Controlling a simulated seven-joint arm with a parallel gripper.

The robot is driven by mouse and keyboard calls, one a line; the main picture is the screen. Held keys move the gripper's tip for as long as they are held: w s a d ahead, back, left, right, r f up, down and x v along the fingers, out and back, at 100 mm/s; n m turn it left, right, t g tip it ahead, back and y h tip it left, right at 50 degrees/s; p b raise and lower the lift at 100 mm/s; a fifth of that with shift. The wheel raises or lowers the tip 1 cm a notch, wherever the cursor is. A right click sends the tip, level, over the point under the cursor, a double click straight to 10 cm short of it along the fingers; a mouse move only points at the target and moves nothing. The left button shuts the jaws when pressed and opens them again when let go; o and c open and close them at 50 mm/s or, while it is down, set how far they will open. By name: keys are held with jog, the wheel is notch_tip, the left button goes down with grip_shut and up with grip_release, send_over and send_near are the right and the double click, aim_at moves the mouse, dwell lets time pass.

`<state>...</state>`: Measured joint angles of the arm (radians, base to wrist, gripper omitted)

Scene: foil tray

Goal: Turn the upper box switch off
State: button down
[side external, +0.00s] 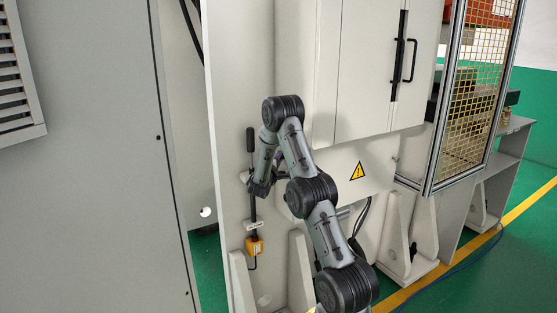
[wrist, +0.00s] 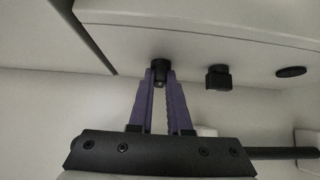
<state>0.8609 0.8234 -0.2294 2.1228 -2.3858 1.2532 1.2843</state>
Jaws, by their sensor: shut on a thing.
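In the wrist view, a pale box (wrist: 200,25) fills the top, with a dark seam at its left. A small black knob switch (wrist: 159,64) sticks out from its face. My gripper (wrist: 160,78) has its two purple fingers on either side of this knob, with their tips closed on it. A second, squarer black switch (wrist: 217,77) stands just right of the fingers, apart from them. In the side view, my gripper (side external: 257,186) is low against the pale machine panel, partly hidden by my arm. The knob cannot be made out there.
A black-handled upright lever (side external: 251,141) stands close beside my gripper in the side view. A small orange box (side external: 254,246) hangs below it. A dark oval part (wrist: 291,72) sits at the wrist view's right. A large cabinet (side external: 358,70) rises above my arm.

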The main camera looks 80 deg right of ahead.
jog(key=shift+r+n+y, duration=0.1)
jog(key=shift+n+y, duration=0.2)
jog(key=shift+w+d+r+n+g+y, duration=0.15)
jog(key=shift+n+g+y, duration=0.5)
jog(key=shift+n+y, duration=0.55)
jog(key=shift+w+r+n+g+y, duration=0.15)
jog(key=shift+n+g+y, duration=0.7)
jog(key=shift+y, duration=0.7)
jog(key=shift+d+r+n+g+y, duration=0.15)
jog(key=shift+n+g+y, duration=0.35)
jog(key=shift+n+y, duration=0.75)
jog(key=shift+y, duration=0.3)
jog(key=c, duration=0.9)
grip_release()
jog(key=shift+o, duration=0.2)
jog(key=v, duration=1.4)
jog(key=shift+f, duration=0.1)
